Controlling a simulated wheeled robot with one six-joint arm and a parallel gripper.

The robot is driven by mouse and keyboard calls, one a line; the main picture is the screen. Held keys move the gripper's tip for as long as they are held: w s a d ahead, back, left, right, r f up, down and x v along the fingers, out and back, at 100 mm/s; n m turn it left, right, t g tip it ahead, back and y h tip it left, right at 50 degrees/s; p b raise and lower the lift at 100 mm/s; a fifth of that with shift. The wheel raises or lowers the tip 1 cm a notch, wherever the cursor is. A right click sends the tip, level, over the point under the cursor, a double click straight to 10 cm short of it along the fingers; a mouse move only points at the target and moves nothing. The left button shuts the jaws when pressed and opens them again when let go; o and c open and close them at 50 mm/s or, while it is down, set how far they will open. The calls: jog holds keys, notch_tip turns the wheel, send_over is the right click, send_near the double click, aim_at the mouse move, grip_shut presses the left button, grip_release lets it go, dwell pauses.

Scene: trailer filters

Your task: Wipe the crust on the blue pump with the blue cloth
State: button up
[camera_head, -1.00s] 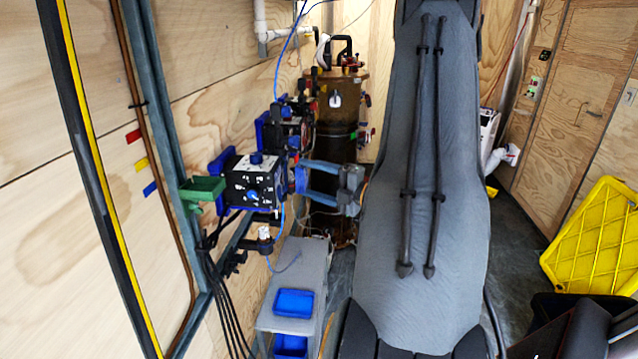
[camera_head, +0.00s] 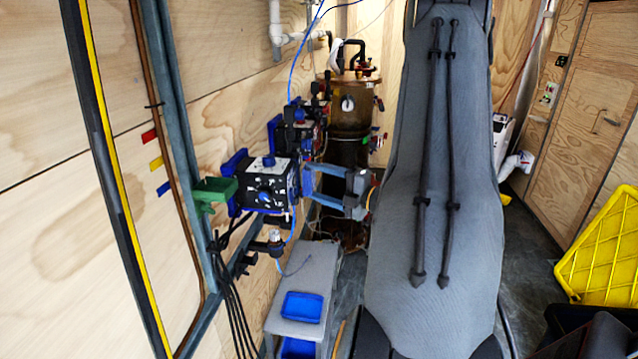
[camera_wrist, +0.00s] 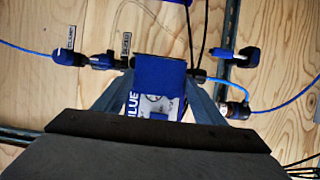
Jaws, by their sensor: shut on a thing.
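The blue pump (camera_head: 266,184) is a dark boxy unit with pale specks and a blue knob, on the left wall. In the wrist view its face (camera_wrist: 131,104) carries the word BLUE and a whitish patch, possibly crust. My gripper (camera_head: 308,181) reaches in from the right, its fingertips at the pump's right side. The fingers are shut on a blue block-like thing, seemingly the folded blue cloth (camera_wrist: 160,76), which covers the upper part of the labelled face. I cannot tell whether the cloth touches the pump.
Another pump unit (camera_head: 300,132) sits just behind. A green holder (camera_head: 214,190) is to the left. Blue tubing and black cables run close by. A grey cabinet (camera_head: 318,262) with a blue tray (camera_head: 302,306) stands below. A brown tank (camera_head: 350,110) stands behind.

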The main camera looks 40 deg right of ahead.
aim_at(314, 175)
jog(key=shift+w+a, duration=0.55)
jog(key=shift+w, duration=0.15)
dwell(0.4)
jog(key=shift+w+d, duration=1.3)
jog(key=shift+d, duration=0.15)
jog(key=shift+a, duration=0.1)
jog(key=shift+s+a+p, duration=1)
jog(key=shift+s+a, duration=0.3)
jog(key=shift+a, duration=0.2)
jog(key=s+d+p, duration=0.1)
jog(key=s+d, duration=0.3)
jog(key=shift+s+p, duration=0.3)
jog(key=shift+p, duration=0.1)
jog(key=shift+d, duration=0.1)
